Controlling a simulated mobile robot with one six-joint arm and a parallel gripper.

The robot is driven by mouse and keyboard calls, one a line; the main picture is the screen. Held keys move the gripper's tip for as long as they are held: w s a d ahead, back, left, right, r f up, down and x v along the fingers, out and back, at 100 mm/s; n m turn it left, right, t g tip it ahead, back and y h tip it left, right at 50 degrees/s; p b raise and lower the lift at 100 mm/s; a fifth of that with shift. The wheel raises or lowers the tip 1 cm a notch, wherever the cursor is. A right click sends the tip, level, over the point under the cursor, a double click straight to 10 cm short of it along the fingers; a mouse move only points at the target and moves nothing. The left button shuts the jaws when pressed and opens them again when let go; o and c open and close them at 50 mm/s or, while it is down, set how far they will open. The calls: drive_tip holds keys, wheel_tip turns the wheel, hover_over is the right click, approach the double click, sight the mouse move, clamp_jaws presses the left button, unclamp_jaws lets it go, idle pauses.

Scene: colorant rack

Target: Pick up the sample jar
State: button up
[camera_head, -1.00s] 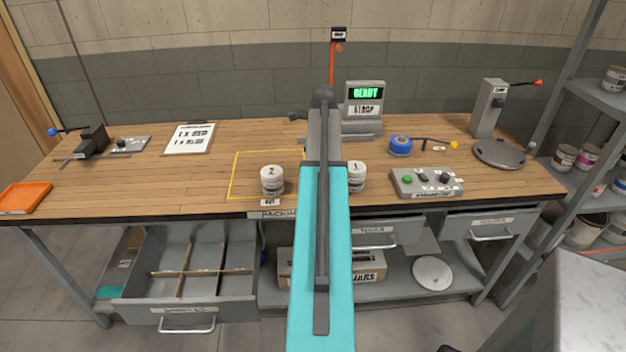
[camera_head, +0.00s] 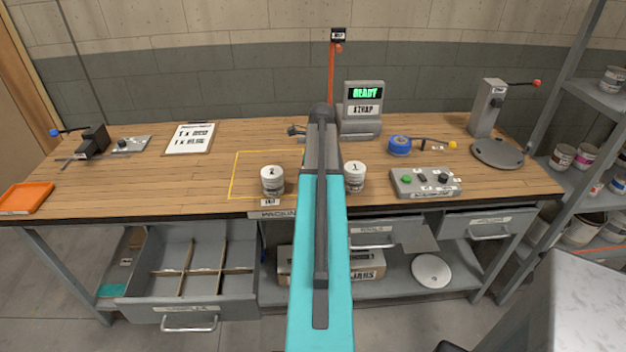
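Two small white-lidded jars stand upright on the workbench. The jar with lid mark "2" (camera_head: 272,180) is at the front edge of a yellow outlined square, left of my arm. The jar with lid mark "1" (camera_head: 355,176) stands just right of my arm, partly close behind its edge. I cannot tell which is the sample jar. My arm reaches forward over the bench between them. A small dark part that moves with the arm, seemingly of my gripper (camera_head: 297,131), shows left of the arm's far end, beyond the jars. Its fingers are hidden or too small to read.
A scale with a green "READY" display (camera_head: 364,108) stands behind the arm. To the right are a blue tape roll (camera_head: 399,145), a button box (camera_head: 426,182) and a lever press (camera_head: 488,110). An open divided drawer (camera_head: 190,313) juts out at lower left.

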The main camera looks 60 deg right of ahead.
drive_tip(key=c, duration=1.3)
drive_tip(key=shift+r, duration=0.2)
drive_tip(key=shift+r+b, duration=0.6)
drive_tip(key=shift+r, duration=0.7)
drive_tip(key=shift+s+a+r, duration=0.1)
drive_tip(key=shift+r, duration=0.2)
drive_tip(key=s+a+b, duration=0.1)
drive_tip(key=s+a, duration=0.2)
drive_tip(key=s, duration=0.1)
drive_tip(key=s+a+r+b, duration=0.1)
drive_tip(key=s+a, duration=0.3)
drive_tip(key=s+a+b, duration=0.1)
drive_tip(key=s+a, duration=0.2)
drive_tip(key=shift+s+a+r, duration=0.2)
drive_tip(key=shift+s+r, duration=0.05)
drive_tip(key=shift+s, duration=0.15)
